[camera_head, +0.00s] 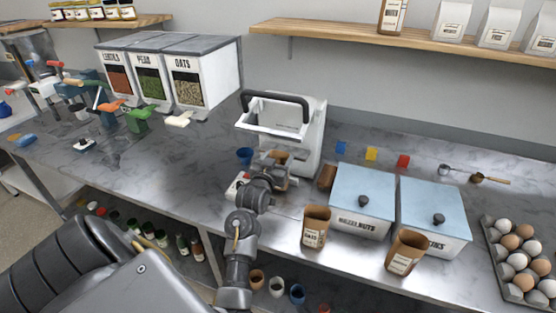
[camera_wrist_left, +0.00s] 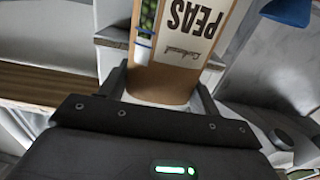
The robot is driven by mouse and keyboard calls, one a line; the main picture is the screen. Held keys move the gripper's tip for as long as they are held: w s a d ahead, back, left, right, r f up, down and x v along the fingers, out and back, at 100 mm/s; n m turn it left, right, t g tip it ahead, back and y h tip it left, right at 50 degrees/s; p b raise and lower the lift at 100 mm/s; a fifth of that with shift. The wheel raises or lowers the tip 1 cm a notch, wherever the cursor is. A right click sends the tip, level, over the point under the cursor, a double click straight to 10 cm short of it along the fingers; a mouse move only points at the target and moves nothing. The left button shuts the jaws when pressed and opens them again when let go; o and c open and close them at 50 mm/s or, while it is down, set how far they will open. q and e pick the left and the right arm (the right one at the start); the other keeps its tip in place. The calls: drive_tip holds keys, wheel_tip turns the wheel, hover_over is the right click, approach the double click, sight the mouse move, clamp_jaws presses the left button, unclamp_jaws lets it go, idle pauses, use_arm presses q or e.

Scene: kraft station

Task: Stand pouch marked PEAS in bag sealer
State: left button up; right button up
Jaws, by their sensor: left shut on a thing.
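The kraft pouch marked PEAS (camera_wrist_left: 187,38) fills the upper middle of the left wrist view, its white label upside down there. My left gripper (camera_wrist_left: 160,88) is shut on it, one dark finger on each side. In the head view my left gripper (camera_head: 284,176) is at the front of the bag sealer (camera_head: 306,140), a white machine with a raised white frame and dark handle. Only a little of the held pouch shows there, behind the gripper. I cannot tell whether it touches the sealer. My right gripper is not in view.
A blue cup (camera_head: 245,155) stands left of the sealer. A brown pouch (camera_head: 326,177), an OATS pouch (camera_head: 315,228) and another pouch (camera_head: 404,252) stand to the right, by two blue-lidded bins (camera_head: 363,190). An egg tray (camera_head: 496,262) is at far right.

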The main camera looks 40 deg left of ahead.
use_arm(q)
drive_tip(key=shift+w+a+f+p, duration=0.1)
drive_tip(key=shift+f+p, duration=0.35)
drive_tip(key=shift+f, duration=0.25)
drive_tip(key=shift+f, duration=0.1)
drive_tip(key=o, duration=1.6)
drive_tip(key=b+v, duration=0.3)
drive_tip(key=v, duration=0.9)
